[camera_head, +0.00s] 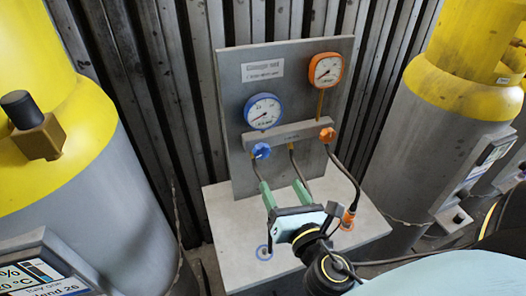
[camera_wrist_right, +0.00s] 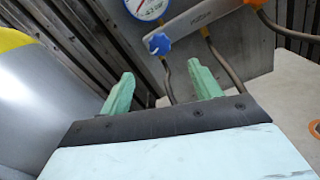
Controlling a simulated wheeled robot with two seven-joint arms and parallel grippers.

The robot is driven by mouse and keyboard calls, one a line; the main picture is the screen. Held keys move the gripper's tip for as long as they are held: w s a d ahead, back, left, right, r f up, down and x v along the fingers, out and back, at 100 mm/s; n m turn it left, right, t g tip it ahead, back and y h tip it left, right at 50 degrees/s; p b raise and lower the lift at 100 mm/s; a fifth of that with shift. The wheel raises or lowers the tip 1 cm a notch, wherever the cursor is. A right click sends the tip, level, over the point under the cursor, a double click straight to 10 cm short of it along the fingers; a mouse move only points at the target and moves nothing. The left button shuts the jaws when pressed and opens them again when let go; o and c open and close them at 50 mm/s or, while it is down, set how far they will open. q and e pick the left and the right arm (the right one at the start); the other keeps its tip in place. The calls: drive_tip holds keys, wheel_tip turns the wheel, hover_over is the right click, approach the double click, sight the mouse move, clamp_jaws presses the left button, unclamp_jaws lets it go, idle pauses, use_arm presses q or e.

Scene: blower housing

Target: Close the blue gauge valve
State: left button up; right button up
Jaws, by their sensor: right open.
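The blue gauge valve (camera_head: 261,151) is a small blue knob on a grey manifold bar, below the blue-rimmed gauge (camera_head: 263,111). It also shows near the top of the right wrist view (camera_wrist_right: 159,44). My right gripper (camera_head: 283,190) is open and empty, with its two green fingers pointing up towards the panel. It is below the blue knob and apart from it. In the right wrist view the knob lies beyond the fingertips (camera_wrist_right: 160,78), between them. My left gripper is not in view.
An orange knob (camera_head: 327,135) and an orange gauge (camera_head: 326,70) sit to the right on the same upright panel (camera_head: 238,90). Hoses run down from the bar to the grey base (camera_head: 225,215). Large yellow-and-grey cylinders stand left (camera_head: 80,170) and right (camera_head: 420,120).

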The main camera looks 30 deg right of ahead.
sight(263, 153)
drive_tip(key=p+x, duration=0.2)
drive_tip(key=x, duration=1.1)
drive_tip(key=shift+w+a+r, duration=0.1)
drive_tip(key=shift+w, duration=0.05)
drive_tip(key=c, duration=1)
drive_tip(key=shift+o, duration=0.2)
